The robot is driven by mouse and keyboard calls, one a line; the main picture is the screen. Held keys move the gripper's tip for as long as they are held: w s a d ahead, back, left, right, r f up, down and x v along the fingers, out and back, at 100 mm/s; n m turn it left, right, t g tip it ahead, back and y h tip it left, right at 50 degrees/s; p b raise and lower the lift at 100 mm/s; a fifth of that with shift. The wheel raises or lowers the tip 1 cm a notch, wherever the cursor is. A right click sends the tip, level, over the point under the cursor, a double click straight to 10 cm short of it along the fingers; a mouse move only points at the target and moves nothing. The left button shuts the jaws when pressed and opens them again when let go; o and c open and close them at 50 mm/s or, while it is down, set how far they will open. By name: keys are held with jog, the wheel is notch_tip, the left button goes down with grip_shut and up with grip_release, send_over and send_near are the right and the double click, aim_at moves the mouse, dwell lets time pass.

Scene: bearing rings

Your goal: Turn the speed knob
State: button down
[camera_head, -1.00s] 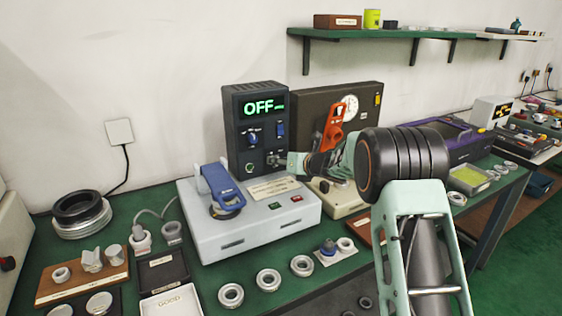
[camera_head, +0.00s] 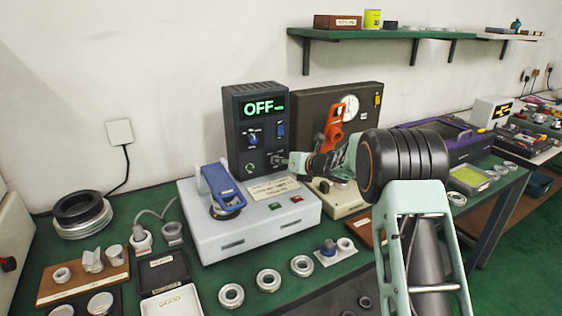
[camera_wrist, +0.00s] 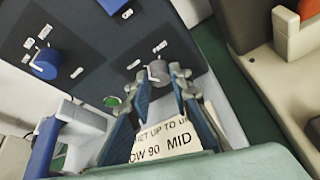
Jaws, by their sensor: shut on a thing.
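A dark control box (camera_head: 240,110) stands on the grey machine, and its green display (camera_head: 257,106) reads OFF. A larger blue knob (camera_wrist: 45,64) is on the same panel, apart from my fingers.
A printed card (camera_wrist: 165,140) lies below the panel, partly hidden by my fingers. A blue clamp handle (camera_head: 222,187) stands to the left on the grey machine (camera_head: 205,238). An orange-handled device (camera_head: 335,125) is close on the right. Several rings lie on the bench in front.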

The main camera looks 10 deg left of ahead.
jog(key=shift+w+d+m+g+y+p, duration=0.15)
jog(key=shift+m+g+y+p, duration=0.15)
jog(key=shift+m+y+p, duration=0.4)
jog(key=m, duration=0.1)
jog(key=m+y, duration=0.1)
jog(key=m, duration=0.1)
jog(key=shift+d+f+y+b, duration=0.1)
jog(key=shift+f+y+b, duration=0.15)
jog(key=shift+y+b, duration=0.1)
jog(key=m+b, duration=0.1)
jog(key=m+y+b, duration=0.1)
jog(key=m, duration=0.1)
jog(key=m+y+b, duration=0.1)
jog(key=shift+f+m, duration=0.25)
jog(key=shift+m, duration=0.05)
jog(key=shift+m+y+b, duration=0.55)
jog(key=shift+m+b, duration=0.45)
jog(key=shift+m, duration=0.3)
jog(key=shift+r, duration=0.1)
jog(key=c, duration=1.7)
grip_release()
jog(key=shift+c, duration=0.2)
jog(key=v, duration=1.2)
